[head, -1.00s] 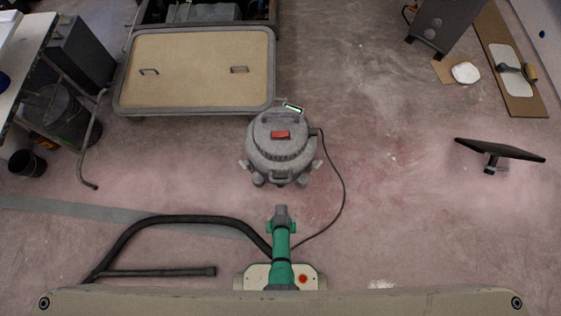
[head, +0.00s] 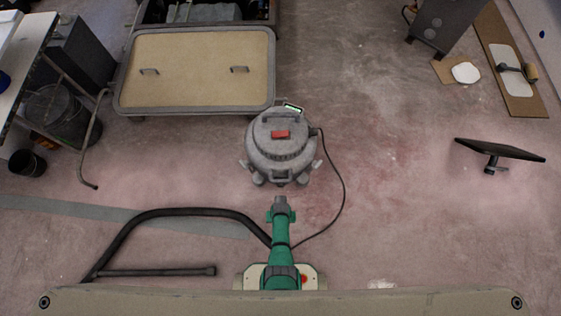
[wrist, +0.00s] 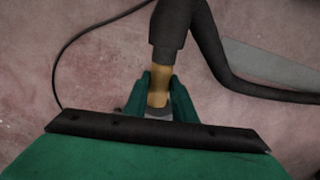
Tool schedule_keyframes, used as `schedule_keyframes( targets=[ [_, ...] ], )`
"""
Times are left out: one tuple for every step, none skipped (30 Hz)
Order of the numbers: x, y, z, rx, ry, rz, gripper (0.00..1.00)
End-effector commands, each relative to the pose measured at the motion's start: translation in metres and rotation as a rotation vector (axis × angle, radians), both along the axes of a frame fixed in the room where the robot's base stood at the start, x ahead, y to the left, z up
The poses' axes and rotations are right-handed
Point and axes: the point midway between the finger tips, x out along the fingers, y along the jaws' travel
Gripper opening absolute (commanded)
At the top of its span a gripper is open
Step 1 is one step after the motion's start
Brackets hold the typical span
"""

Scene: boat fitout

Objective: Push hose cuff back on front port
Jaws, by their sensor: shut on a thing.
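A grey shop vacuum (head: 281,150) with a red patch on its lid stands on the floor ahead of my arm. Its front port cannot be made out clearly. My green gripper (wrist: 158,98) is shut on the tan hose cuff (wrist: 161,80), with a finger on each side. A grey end shows just below the cuff in the wrist view. The black hose (wrist: 173,25) runs from the cuff and bends away to the right there. In the head view my gripper (head: 281,205) is just in front of the vacuum, with a visible gap of floor between them.
The rest of the hose (head: 180,212) curves left across the floor to a straight dark tube (head: 160,271). A thin black cord (head: 342,185) loops right of the vacuum. A large panelled lid (head: 195,70) lies behind left. Floor to the right is mostly clear, up to a tilted black panel (head: 500,149).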

Motion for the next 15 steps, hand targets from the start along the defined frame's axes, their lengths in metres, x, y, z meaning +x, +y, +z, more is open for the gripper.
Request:
schedule_keyframes(
  targets=[
    [0.004,0.0,0.0,0.0,-0.002,0.0,0.0],
    [0.006,0.0,0.0,0.0,-0.002,0.0,0.0],
    [0.007,0.0,0.0,0.0,-0.001,0.0,0.0],
    [0.009,0.0,0.0,0.0,-0.001,0.0,0.0],
    [0.01,0.0,0.0,0.0,-0.001,0.0,0.0],
    [0.012,0.0,0.0,0.0,-0.001,0.0,0.0],
    [0.014,0.0,0.0,0.0,-0.001,0.0,0.0],
    [0.016,0.0,0.0,0.0,-0.002,0.0,0.0],
    [0.018,0.0,0.0,0.0,-0.002,0.0,0.0],
    [0.019,0.0,0.0,0.0,-0.001,0.0,0.0],
    [0.02,0.0,0.0,0.0,-0.001,0.0,0.0],
    [0.022,0.0,0.0,0.0,0.0,0.0,0.0],
    [0.024,0.0,0.0,0.0,-0.001,0.0,0.0],
    [0.026,0.0,0.0,0.0,-0.001,0.0,0.0],
    [0.028,0.0,0.0,0.0,-0.002,0.0,0.0]
  ],
)
